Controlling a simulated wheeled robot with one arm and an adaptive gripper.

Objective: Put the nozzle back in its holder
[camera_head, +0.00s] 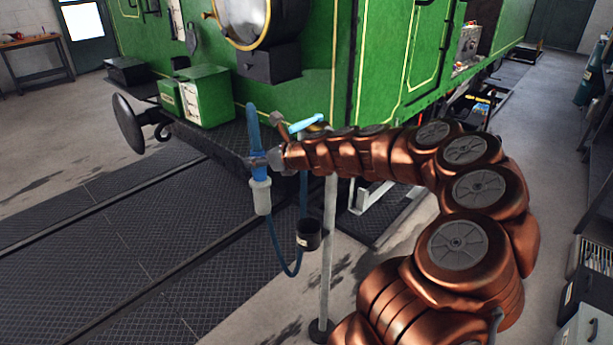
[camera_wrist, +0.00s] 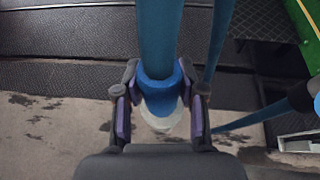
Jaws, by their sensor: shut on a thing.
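The nozzle (camera_head: 261,196) is a blue piece with a blue collar and a pale grey-white end pointing down. My gripper (camera_head: 266,160) is shut around it near the collar and holds it roughly upright in the air. In the wrist view, my gripper (camera_wrist: 160,108) has one finger on each side of the nozzle's blue collar (camera_wrist: 160,92), with the pale end partly hidden below. A dark cup (camera_head: 309,234), which looks like the holder, is on the grey stand pole, right of and lower than the nozzle, apart from it. A blue hose (camera_head: 276,247) hangs in a loop below.
The stand pole (camera_head: 328,250) rises from a round base on the floor, close under my arm. A light blue piece (camera_head: 306,123) is at its top. The green tram (camera_head: 300,85) with its buffer (camera_head: 128,123) stands behind. Floor in front-left is clear.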

